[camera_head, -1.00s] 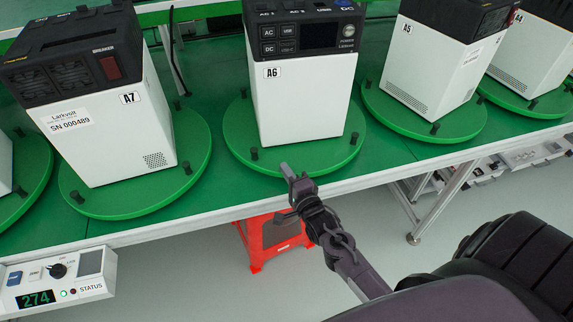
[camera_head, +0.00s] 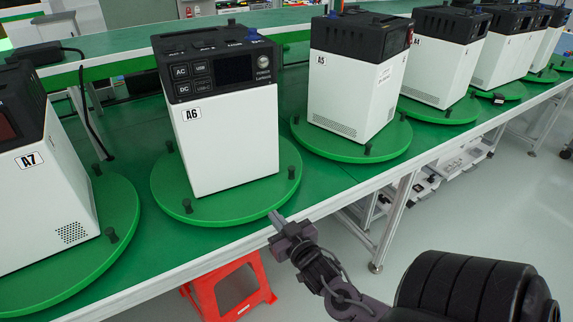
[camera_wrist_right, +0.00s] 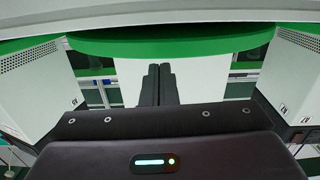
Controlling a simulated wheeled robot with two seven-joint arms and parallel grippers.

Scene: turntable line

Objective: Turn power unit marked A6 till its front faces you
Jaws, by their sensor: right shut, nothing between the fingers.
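The power unit marked A6 (camera_head: 228,140) is a white box with a black top. It stands upright on a round green turntable (camera_head: 240,208) with short black pegs. My right gripper (camera_head: 277,218) is shut and empty, just in front of the table edge below the turntable, apart from the unit. In the right wrist view its fingers (camera_wrist_right: 157,85) are together, with a green turntable (camera_wrist_right: 170,43) beyond them. My left gripper is out of view.
Unit A7 (camera_head: 45,190) stands on its turntable at the left, and unit A5 (camera_head: 350,85) on another at the right. More units line the table to the far right. A red stool (camera_head: 228,290) is under the table. A black cable lies behind A7.

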